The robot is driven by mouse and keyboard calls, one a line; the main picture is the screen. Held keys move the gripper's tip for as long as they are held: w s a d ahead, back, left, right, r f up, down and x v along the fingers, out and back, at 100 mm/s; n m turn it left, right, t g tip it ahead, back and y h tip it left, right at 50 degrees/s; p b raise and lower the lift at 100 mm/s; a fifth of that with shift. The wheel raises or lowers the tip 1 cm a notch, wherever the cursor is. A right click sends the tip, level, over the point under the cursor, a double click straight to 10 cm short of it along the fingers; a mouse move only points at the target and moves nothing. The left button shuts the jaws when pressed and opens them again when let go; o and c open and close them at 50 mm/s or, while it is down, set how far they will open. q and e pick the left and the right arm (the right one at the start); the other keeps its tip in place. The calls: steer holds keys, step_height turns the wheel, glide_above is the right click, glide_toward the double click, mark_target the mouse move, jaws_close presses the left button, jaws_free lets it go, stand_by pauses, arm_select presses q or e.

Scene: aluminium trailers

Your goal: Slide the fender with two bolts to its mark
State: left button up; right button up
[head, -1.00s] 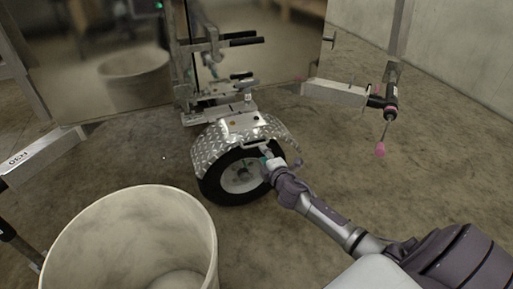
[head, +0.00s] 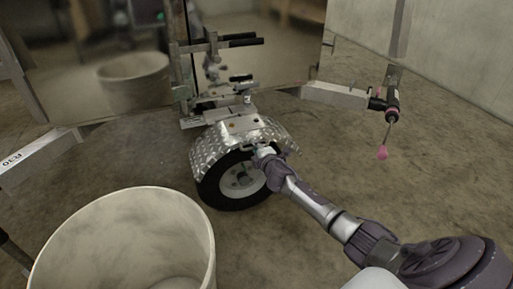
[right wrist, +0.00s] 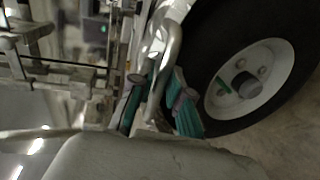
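The fender (head: 212,146) is a curved, silver tread-plate sheet over the trailer wheel (head: 236,182). Its flat bracket (head: 232,124) carries a small orange dot; bolts and mark are too small to tell apart. My right gripper (head: 263,154) is at the fender's near right edge, above the tyre. In the right wrist view its two teal-padded fingers (right wrist: 157,103) stand on either side of a bent metal tube (right wrist: 166,68) beside the tyre (right wrist: 225,35). The tube lies close to the right-hand finger; whether they grip it is unclear. My left gripper is out of view.
A large pale bin (head: 125,240) stands at the front left. A clamp fixture with black handles (head: 238,42) rises behind the fender. A metal beam (head: 335,93) ends at a post with a hanging pink-tipped piece (head: 383,152). Bare floor lies right of the wheel.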

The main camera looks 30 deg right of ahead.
jaws_close()
steer(key=shift+w+a, duration=0.25)
steer(key=shift+a, duration=1)
steer(key=o, duration=0.5)
jaws_free()
steer(key=shift+a, duration=0.1)
steer(key=shift+o, duration=0.2)
